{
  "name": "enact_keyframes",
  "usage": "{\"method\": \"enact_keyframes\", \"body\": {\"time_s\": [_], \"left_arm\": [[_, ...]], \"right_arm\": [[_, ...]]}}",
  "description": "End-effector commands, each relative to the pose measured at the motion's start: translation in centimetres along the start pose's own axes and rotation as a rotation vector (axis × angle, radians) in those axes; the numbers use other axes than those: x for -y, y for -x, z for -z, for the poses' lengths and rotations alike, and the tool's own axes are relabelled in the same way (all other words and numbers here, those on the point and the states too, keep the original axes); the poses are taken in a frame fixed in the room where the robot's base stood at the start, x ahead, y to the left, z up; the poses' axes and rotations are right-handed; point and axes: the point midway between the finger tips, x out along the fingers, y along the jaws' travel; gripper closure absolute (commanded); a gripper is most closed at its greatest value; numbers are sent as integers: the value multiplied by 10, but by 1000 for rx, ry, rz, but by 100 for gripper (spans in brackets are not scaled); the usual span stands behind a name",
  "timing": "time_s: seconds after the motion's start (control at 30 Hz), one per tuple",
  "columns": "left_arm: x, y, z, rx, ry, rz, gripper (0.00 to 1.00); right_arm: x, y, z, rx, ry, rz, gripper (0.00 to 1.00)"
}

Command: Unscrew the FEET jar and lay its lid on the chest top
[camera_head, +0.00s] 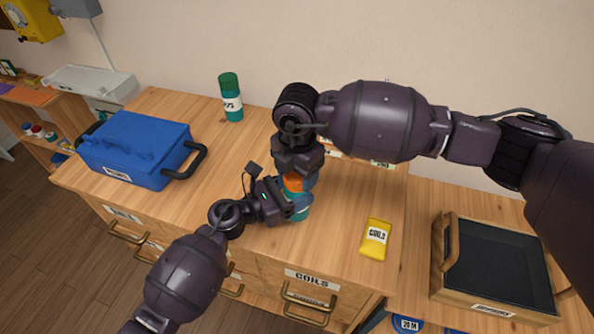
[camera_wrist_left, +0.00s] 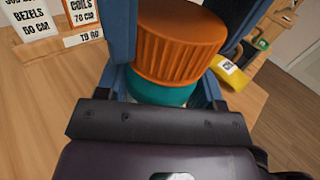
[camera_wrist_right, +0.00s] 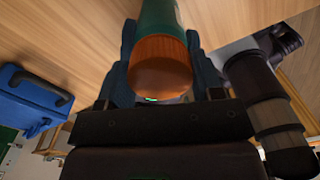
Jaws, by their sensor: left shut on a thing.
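A teal jar (camera_head: 301,212) with a ribbed orange lid (camera_head: 293,183) stands upright near the front of the wooden chest top (camera_head: 345,222); its label is hidden. The lid also shows close up in the left wrist view (camera_wrist_left: 180,42). My left gripper (camera_head: 290,205) is shut on the teal body just below the lid. My right gripper (camera_head: 300,170) comes from above, with its fingers on either side of the orange lid, which fills most of the gap in the right wrist view (camera_wrist_right: 160,68). Whether those fingers press on the lid is unclear.
A blue toolbox (camera_head: 135,147) stands at the left of the chest top. A green jar (camera_head: 230,97) stands at the back. A yellow COILS packet (camera_head: 376,239) lies front right. A black-lined tray (camera_head: 495,262) is farther right. Bare wood lies between toolbox and jar.

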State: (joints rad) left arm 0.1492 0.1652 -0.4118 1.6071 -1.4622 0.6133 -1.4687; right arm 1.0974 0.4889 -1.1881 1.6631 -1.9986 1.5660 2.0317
Motion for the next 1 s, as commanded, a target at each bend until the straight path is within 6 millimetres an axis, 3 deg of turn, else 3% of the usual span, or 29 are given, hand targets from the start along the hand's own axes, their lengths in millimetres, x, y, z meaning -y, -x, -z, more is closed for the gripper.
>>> {"method": "enact_keyframes", "body": {"time_s": [0.27, 1.0], "left_arm": [[0, 0, 0, 0, 1, 0, 100], [0, 0, 0, 0, 1, 0, 100]], "right_arm": [[0, 1, 0, 1, 67, 0, 69], [0, 2, -1, 1, 1148, 1, 69]]}}
